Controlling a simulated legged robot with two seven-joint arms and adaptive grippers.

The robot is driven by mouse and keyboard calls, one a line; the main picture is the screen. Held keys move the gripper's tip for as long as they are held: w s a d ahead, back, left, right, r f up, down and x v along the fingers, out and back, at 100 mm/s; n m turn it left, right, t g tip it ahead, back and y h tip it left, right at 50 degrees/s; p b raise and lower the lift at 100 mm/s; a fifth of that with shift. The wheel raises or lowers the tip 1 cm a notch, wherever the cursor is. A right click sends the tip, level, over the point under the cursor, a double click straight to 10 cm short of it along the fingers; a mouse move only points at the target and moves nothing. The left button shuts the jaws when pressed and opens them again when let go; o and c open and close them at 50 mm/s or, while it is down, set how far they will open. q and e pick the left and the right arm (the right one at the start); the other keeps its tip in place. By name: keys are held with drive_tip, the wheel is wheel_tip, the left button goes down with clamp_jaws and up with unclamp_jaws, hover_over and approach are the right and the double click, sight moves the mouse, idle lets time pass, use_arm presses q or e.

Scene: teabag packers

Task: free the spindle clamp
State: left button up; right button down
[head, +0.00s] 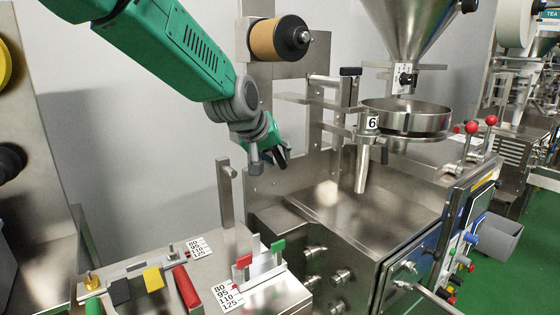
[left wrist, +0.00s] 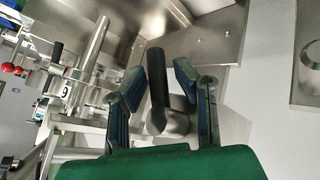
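A black lever handle (left wrist: 157,78) on a round grey metal hub (left wrist: 174,123) shows in the left wrist view; it appears to be the spindle clamp's lever. My left gripper (left wrist: 160,78) is open with one finger on each side of this handle. Gaps show between the handle and both fingers, so I see no grip on it. In the head view my left gripper (head: 277,156) points down to the right beside the steel frame, and the handle cannot be clearly told apart from its dark fingers there. The right gripper is not in view.
A spindle with a brown roll and black hub (head: 290,38) is above the gripper. A funnel (head: 420,25), a round pan (head: 405,116) and a slanted tube (head: 362,168) stand to the right. Colored levers and scale plates (head: 240,296) are below. An upright steel bar (head: 225,190) is close by.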

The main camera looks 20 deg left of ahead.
use_arm(q)
drive_tip(key=v, duration=1)
drive_tip(key=shift+s+d, duration=0.2)
drive_tip(key=shift+s, duration=0.05)
